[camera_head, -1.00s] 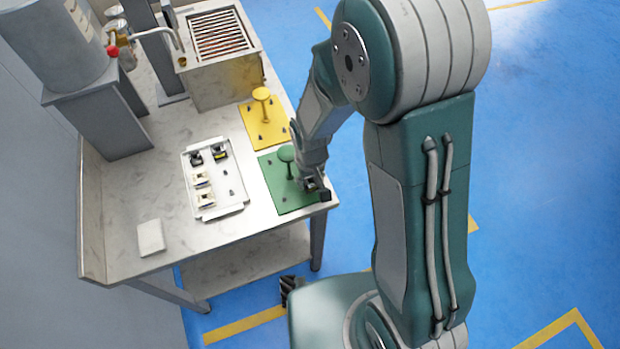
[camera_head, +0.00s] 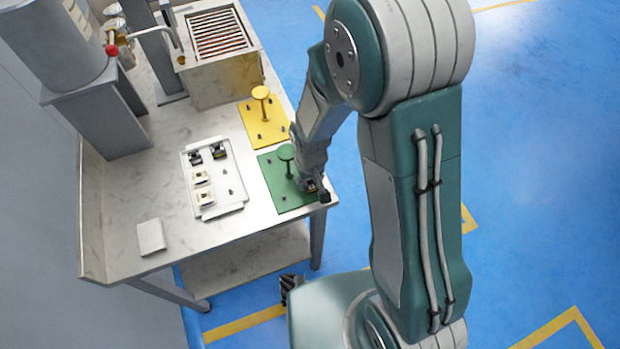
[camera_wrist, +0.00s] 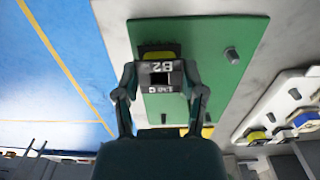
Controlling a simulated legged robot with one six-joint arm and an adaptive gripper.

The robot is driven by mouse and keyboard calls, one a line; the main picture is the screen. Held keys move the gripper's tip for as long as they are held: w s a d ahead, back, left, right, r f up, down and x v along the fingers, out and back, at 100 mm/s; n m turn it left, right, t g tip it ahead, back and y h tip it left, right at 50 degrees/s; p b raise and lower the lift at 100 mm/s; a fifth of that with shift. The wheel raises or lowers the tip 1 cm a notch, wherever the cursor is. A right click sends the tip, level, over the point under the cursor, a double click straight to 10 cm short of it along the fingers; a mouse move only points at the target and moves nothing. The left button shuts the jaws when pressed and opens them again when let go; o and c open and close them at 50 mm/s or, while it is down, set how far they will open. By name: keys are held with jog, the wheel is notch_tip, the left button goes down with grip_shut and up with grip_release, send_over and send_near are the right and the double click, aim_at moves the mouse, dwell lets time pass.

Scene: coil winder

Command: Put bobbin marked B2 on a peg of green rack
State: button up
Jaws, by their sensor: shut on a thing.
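The bobbin marked B2 (camera_wrist: 162,68) is dark with a pale label and yellow at its far end. My gripper (camera_wrist: 160,92) is shut on it, one finger on each side. In the head view my gripper (camera_head: 316,192) is at the right front corner of the green rack (camera_head: 270,175), and the bobbin is mostly hidden there. The green rack also shows behind the bobbin in the wrist view (camera_wrist: 205,40). One dark peg (camera_wrist: 232,55) stands bare on it. I cannot tell whether the bobbin is around a peg or above the plate.
A green knob (camera_head: 286,152) stands upright on the green rack. A yellow rack (camera_head: 262,130) with its own knob is behind it. A white tray (camera_head: 226,205) with several bobbins lies to the left. The table edge is close to my gripper.

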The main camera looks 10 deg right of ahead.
jog(key=shift+f, duration=0.35)
jog(key=o, duration=1.1)
jog(key=shift+r, duration=0.15)
jog(key=shift+a+r, duration=0.1)
jog(key=shift+r, duration=5.7)
